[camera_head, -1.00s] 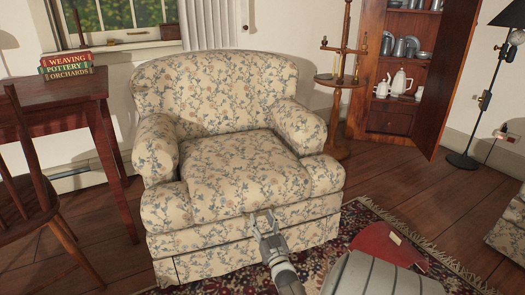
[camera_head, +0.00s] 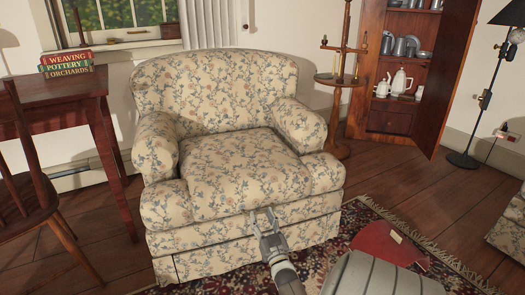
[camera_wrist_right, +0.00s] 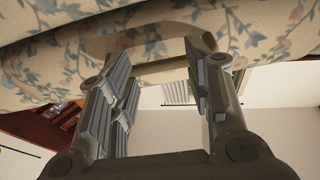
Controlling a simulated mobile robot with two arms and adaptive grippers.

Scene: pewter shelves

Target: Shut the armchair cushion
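The armchair (camera_head: 185,240) has cream fabric with a blue and orange floral print. Its seat cushion (camera_head: 240,165) lies between the two arms, its front edge above the chair's front panel. My right gripper (camera_head: 262,212) is at the middle of the cushion's front edge, with its fingers spread apart. In the right wrist view the gripper (camera_wrist_right: 150,50) also shows open, with floral fabric (camera_wrist_right: 45,70) across and beyond the fingertips. I cannot tell whether the fingertips touch it. My left gripper is not in view.
A red desk (camera_head: 60,100) with books (camera_head: 67,63) and a wooden chair (camera_head: 30,195) stand left. A candle stand (camera_head: 338,85) and an open cupboard (camera_head: 400,90) are behind right. A patterned rug (camera_head: 345,225) with a red object (camera_head: 385,243) lies in front.

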